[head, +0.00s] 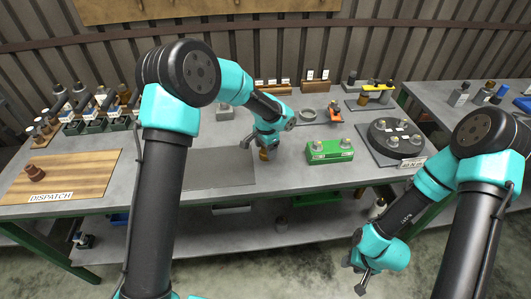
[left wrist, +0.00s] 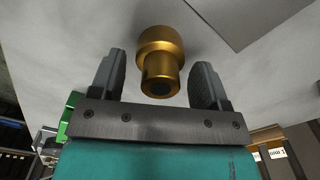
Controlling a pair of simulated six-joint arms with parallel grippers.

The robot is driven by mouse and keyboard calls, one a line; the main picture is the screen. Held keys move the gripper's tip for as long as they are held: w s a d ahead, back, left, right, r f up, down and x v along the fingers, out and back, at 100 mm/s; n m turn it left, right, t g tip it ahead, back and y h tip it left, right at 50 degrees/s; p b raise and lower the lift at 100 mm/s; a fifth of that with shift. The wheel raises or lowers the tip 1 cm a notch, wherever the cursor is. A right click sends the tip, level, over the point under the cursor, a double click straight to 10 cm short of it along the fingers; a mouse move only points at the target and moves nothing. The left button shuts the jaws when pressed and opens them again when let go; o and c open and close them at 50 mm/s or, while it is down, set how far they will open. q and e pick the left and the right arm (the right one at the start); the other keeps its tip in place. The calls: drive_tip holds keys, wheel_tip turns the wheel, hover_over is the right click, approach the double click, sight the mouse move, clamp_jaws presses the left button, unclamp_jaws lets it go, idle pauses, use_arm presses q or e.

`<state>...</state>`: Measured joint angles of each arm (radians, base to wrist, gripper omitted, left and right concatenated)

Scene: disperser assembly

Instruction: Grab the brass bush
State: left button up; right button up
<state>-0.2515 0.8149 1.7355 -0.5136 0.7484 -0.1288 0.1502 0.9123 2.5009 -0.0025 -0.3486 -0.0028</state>
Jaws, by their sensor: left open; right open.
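The brass bush (left wrist: 160,55) is a stepped gold cylinder with a wide collar and a narrower end with a dark bore. In the left wrist view it lies between the two fingers of my left gripper (left wrist: 158,80), with a gap on each side. In the head view the bush (head: 264,155) stands on the grey bench just below my left gripper (head: 265,143), which is open and partly hides it. My right gripper (head: 362,286) hangs low at the bottom right, in front of the bench, open and empty.
A green block (head: 330,151) stands right of the bush. A dark round plate with fittings (head: 397,136) is further right. A grey mat (head: 207,169) lies to the left, and a wooden dispatch board (head: 75,173) is at the far left. Small bins (head: 97,123) line the back left.

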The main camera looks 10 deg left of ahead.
use_arm(q)
drive_tip(key=shift+c, duration=0.2)
drive_tip(key=c, duration=1.2)
